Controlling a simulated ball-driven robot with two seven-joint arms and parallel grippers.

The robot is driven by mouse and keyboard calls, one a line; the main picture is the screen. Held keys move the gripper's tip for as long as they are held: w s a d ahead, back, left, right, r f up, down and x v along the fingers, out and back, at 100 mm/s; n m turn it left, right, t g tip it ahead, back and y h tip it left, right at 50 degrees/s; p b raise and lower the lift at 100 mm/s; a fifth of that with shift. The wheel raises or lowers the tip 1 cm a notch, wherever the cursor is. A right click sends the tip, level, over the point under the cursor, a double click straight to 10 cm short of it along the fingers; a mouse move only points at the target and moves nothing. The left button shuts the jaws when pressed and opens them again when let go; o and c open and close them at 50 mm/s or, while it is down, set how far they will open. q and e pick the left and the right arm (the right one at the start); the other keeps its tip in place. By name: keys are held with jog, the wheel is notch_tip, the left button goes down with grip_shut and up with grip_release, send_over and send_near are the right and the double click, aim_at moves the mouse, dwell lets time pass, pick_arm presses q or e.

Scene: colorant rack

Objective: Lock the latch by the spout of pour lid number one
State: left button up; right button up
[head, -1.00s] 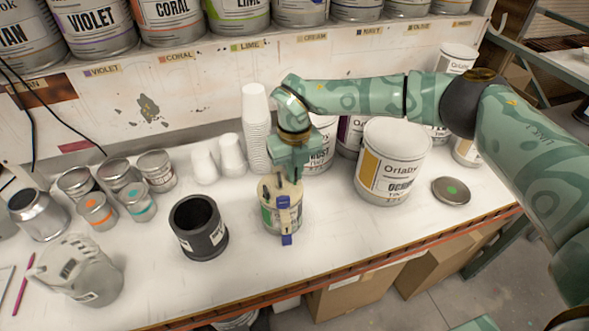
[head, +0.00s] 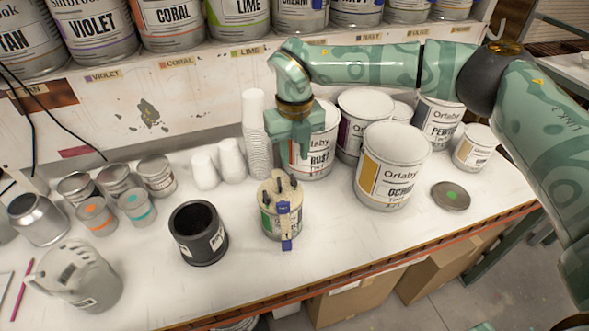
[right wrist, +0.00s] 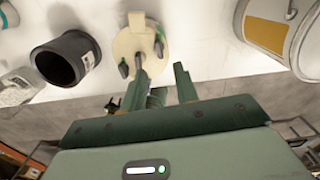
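The can with the cream pour lid (head: 281,194) stands upright on the bench, a yellowish spout piece with blue ends (head: 285,225) down its front. Several dark latches stand up from the lid; which one is by the spout, and whether it is locked, I cannot tell. In the right wrist view the lid (right wrist: 127,43) lies beyond my fingers. My right gripper (head: 292,157) is above and just behind the lid, its fingers apart and nothing visible between them; it also shows in the right wrist view (right wrist: 163,85). My left gripper is not in view.
A black open cup (head: 198,230) stands left of the can. The big ochre can (head: 390,165) is to the right, with a loose round lid (head: 451,196). Stacked white cups (head: 256,135) and more paint cans are behind. The bench's front edge (head: 330,285) is close.

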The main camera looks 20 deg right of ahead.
notch_tip(320, 180, up, 9)
jog(key=shift+f, duration=0.1)
